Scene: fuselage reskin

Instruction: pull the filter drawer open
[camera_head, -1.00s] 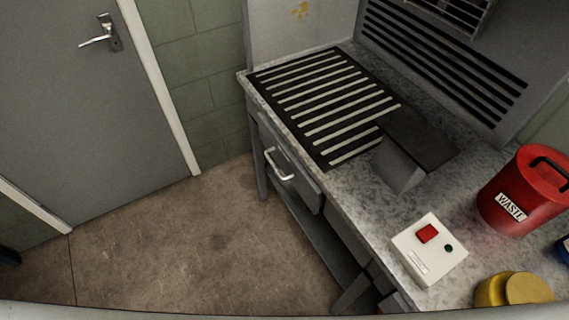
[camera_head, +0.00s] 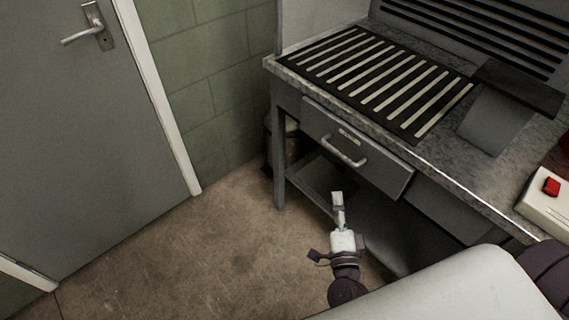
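The filter drawer (camera_head: 385,165) is a grey front under the left part of the workbench, below the slotted grille. It looks closed. A pale bar handle (camera_head: 343,156) runs across its front, with a small label above it. My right gripper (camera_head: 337,198) is below the handle and in front of the bench, apart from the drawer. It points up toward the drawer and holds nothing that I can see. Its fingers show nearly edge-on, so their gap is unclear. My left gripper is out of view.
The workbench (camera_head: 495,185) carries the slotted grille (camera_head: 375,80), a dark-topped grey block (camera_head: 500,110) and a white box with a red button (camera_head: 549,205). A lower shelf (camera_head: 322,178) lies under the drawer. The floor (camera_head: 200,255) toward the door is clear.

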